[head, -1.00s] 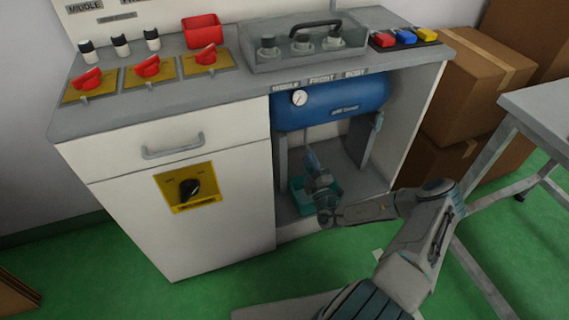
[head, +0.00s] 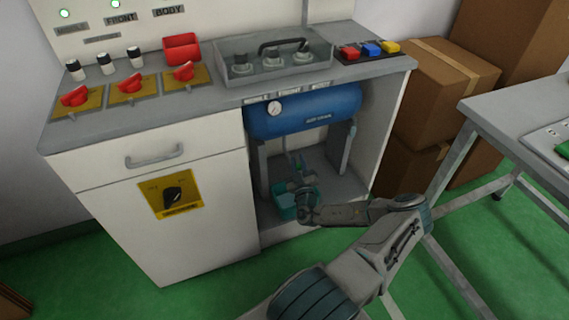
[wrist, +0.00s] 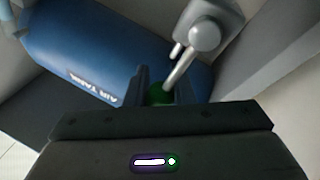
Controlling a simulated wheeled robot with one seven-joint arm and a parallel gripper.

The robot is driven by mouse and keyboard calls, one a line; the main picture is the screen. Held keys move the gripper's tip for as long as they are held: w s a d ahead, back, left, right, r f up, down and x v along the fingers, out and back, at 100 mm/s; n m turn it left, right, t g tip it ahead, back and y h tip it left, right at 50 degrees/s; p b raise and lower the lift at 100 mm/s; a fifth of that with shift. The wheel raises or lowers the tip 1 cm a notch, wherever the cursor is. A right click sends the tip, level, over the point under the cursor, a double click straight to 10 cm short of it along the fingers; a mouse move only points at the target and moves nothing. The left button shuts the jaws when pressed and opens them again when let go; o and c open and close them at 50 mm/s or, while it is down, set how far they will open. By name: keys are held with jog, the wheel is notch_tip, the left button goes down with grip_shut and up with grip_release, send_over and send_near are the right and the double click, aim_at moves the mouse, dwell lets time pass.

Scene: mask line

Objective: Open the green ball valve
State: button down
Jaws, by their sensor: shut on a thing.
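The green ball valve shows as a small green part (wrist: 159,95) between my fingers in the wrist view, mostly hidden by them. A thin pale pipe runs from there up and right to a grey fitting (wrist: 203,35). My gripper (wrist: 162,88) is shut on the green part. In the head view my gripper (head: 298,165) reaches into the open cabinet bay, below the blue air tank (head: 305,110). The tank also shows beside my fingers in the wrist view (wrist: 85,50). The valve's handle angle cannot be made out.
The bay's side walls and the tank's grey legs (head: 340,148) stand close by. A black rotary switch (head: 173,197) is on the cabinet door at left. A grey table (head: 520,105) stands at right.

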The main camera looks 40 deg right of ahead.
jog(key=shift+s+d, duration=0.1)
jog(key=shift+d, duration=0.05)
jog(key=c, duration=1.2)
grip_release()
jog(key=shift+c, duration=0.2)
jog(key=shift+s, duration=0.1)
jog(key=p+v, duration=0.1)
jog(key=v, duration=1.2)
jog(key=shift+s+a+f+p, duration=0.2)
jog(key=shift+s+p, duration=0.05)
jog(key=shift+p, duration=0.1)
